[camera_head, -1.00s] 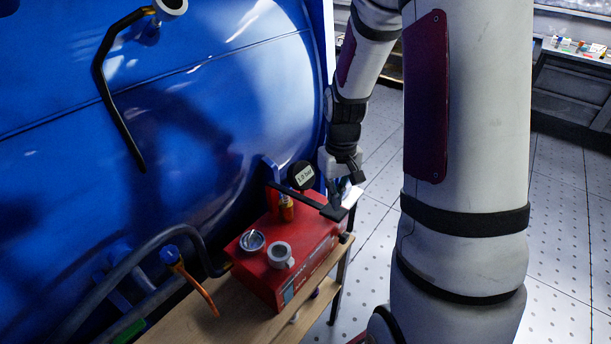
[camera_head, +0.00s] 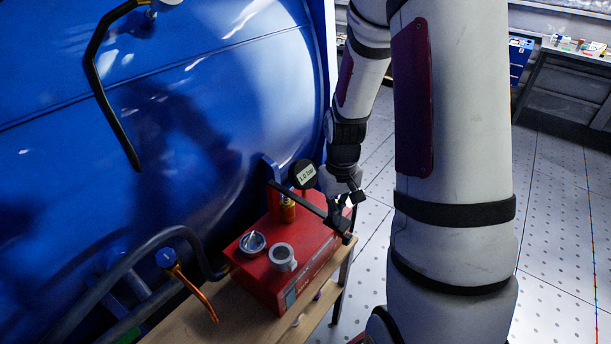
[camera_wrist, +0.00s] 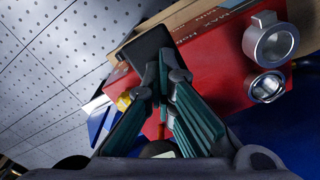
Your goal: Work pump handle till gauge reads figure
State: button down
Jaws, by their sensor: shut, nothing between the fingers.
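The red pump box (camera_head: 290,262) stands on a wooden bench beside the blue tank. Its black handle (camera_head: 292,197) is a long bar sloping from a blue bracket down to the right. The round black gauge (camera_head: 303,174) stands behind the handle; its white display seems to read 1.0 bar. My gripper (camera_head: 339,216) is at the handle's right end, shut with nothing between its fingers. In the wrist view, the closed fingertips (camera_wrist: 163,62) are at the black handle end (camera_wrist: 153,42), apparently touching it; exact contact is unclear. The fingers partly hide the pump there.
A grey cup-like fitting (camera_head: 282,257) and a silver round fitting (camera_head: 252,243) sit on the pump's top. A brass fitting (camera_head: 288,209) is near the gauge. The blue tank (camera_head: 160,120) fills the left. A copper-coloured lever (camera_head: 196,293) is left of the pump. Open floor lies right.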

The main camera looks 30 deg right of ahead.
jog(key=shift+w+f+b, duration=0.2)
jog(key=shift+f+b, duration=0.15)
jog(key=shift+f, duration=0.7)
jog(key=r+p, duration=0.1)
jog(key=r, duration=0.1)
jog(key=r+p, duration=0.2)
jog(key=r, duration=0.1)
jog(key=s+r+p, duration=0.1)
jog(key=r, duration=0.2)
jog(key=shift+d+p, duration=0.1)
jog(key=shift+p, duration=0.3)
jog(key=shift+w+f+b, duration=0.2)
jog(key=shift+f+b, duration=0.35)
jog(key=shift+f, duration=0.8)
jog(key=shift+w+f+b, duration=0.15)
jog(key=shift+f+b, duration=0.35)
jog(key=shift+f, duration=0.85)
jog(key=shift+w+f+b, duration=0.2)
jog(key=shift+f+b, duration=0.35)
jog(key=shift+f, duration=0.8)
jog(key=r+p, duration=0.1)
jog(key=r, duration=0.1)
jog(key=r+p, duration=0.2)
jog(key=r, duration=0.1)
jog(key=s+r+p, duration=0.1)
jog(key=r, duration=0.2)
